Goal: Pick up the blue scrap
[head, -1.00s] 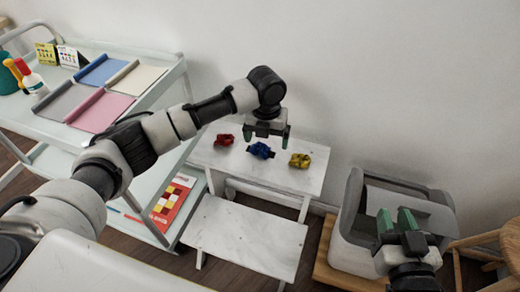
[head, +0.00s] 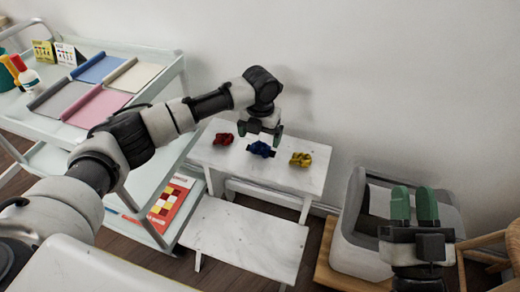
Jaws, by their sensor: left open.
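The blue scrap (head: 261,149) is a crumpled piece on the white stepped table's upper surface, between a red scrap (head: 223,139) on its left and a yellow scrap (head: 301,159) on its right. My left gripper (head: 260,136) is open and points down just above the blue scrap, its fingertips close to it; I cannot tell whether they touch it. My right gripper (head: 413,208) is at the lower right, in front of a grey bin (head: 350,215), with its two green fingers apart and nothing seen between them.
The white table (head: 315,178) has a lower step (head: 245,240) in front, which is bare. A pale cart (head: 165,75) with coloured cloths stands at the left. A wooden stool (head: 485,245) stands at the far right.

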